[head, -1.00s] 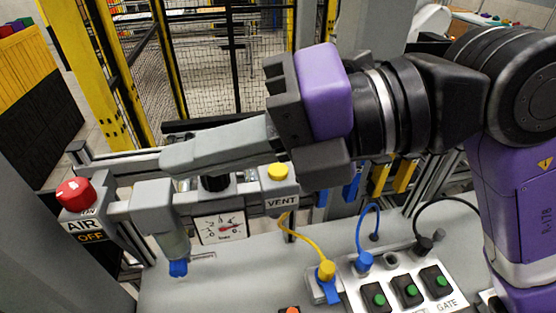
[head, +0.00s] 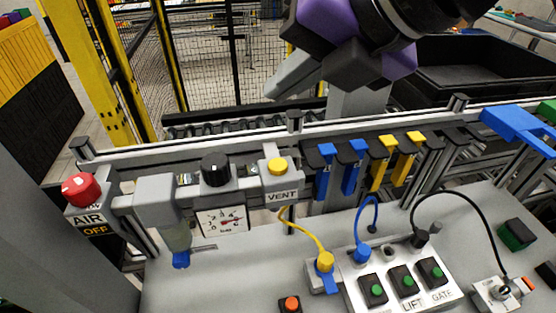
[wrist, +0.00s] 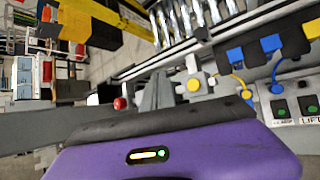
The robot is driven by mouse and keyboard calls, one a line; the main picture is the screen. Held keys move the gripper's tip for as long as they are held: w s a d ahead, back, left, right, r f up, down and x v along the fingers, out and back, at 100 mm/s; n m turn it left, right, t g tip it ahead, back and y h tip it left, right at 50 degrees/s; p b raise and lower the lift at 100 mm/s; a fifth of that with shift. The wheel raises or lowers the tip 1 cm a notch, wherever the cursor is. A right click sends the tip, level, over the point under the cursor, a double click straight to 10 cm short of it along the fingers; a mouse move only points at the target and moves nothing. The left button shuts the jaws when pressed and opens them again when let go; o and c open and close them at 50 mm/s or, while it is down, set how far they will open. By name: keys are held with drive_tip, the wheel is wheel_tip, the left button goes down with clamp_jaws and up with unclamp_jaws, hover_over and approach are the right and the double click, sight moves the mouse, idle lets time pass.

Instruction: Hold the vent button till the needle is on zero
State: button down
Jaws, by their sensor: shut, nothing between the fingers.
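The yellow vent button (head: 278,166) sits on top of a grey block labelled VENT, and it also shows in the wrist view (wrist: 193,85). The gauge (head: 222,220) is a white square dial with a red needle, left of and below the button. The needle appears to point to the right, but the scale is too small to read. My gripper (head: 270,96) is shut and empty, raised above and behind the VENT block, apart from the button. In the wrist view its grey fingers (wrist: 156,92) show just left of the button.
A red AIR knob (head: 81,189) with an OFF label stands at the left, and a black knob (head: 215,169) stands between it and the button. Blue and yellow levers (head: 351,166) hang at the right. Cables and a green-button panel (head: 405,284) lie in front.

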drive_tip(key=b, duration=0.4)
hover_over(283, 167)
wheel_tip(283, 167, down, 8)
drive_tip(key=shift+f+b, duration=0.45)
drive_tip(key=shift+b, duration=0.1)
drive_tip(key=shift+f+b, duration=0.85)
drive_tip(key=shift+b, duration=0.55)
idle(3.2)
